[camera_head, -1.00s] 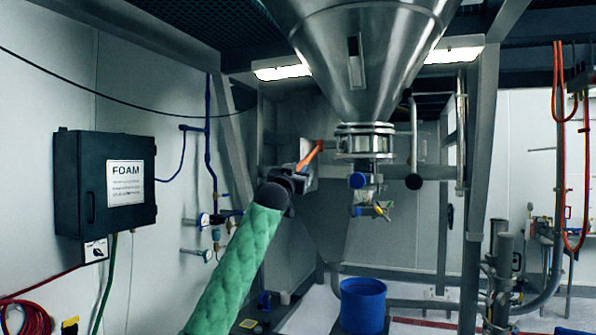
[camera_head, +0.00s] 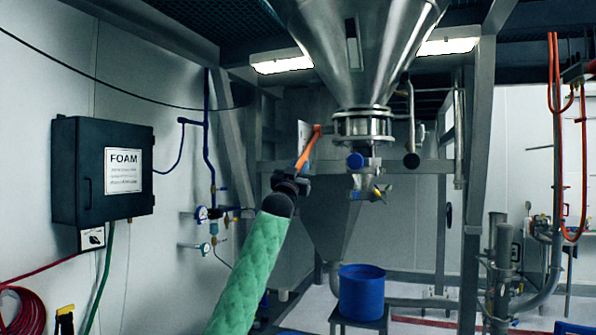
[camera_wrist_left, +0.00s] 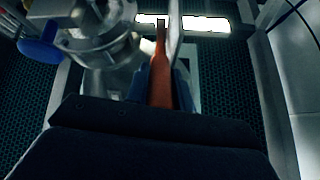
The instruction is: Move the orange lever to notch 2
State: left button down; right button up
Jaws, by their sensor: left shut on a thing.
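The orange lever (camera_head: 309,147) sits just left of the clamped collar (camera_head: 363,127) under the steel hopper cone (camera_head: 365,50). It slants up to the right in the head view. My left gripper (camera_head: 299,172) is at the lower end of the lever and shut on it. In the left wrist view the lever (camera_wrist_left: 162,75) runs up from between the fingers, with the collar (camera_wrist_left: 100,40) to its left. The notches cannot be made out. My right gripper is not in view.
A blue bucket (camera_head: 362,296) stands below the hopper. A black FOAM box (camera_head: 75,170) is on the left wall. Steel posts (camera_head: 475,180) stand at right.

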pick_arm(q)
jog(key=shift+w+f, duration=0.1)
jog(key=shift+f, duration=0.05)
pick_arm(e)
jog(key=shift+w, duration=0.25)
pick_arm(q)
jog(key=c, duration=1.2)
grip_release()
jog(key=shift+f, duration=0.1)
jog(key=shift+s+f, duration=0.2)
jog(key=b+v, duration=0.4)
jog(key=v, duration=0.3)
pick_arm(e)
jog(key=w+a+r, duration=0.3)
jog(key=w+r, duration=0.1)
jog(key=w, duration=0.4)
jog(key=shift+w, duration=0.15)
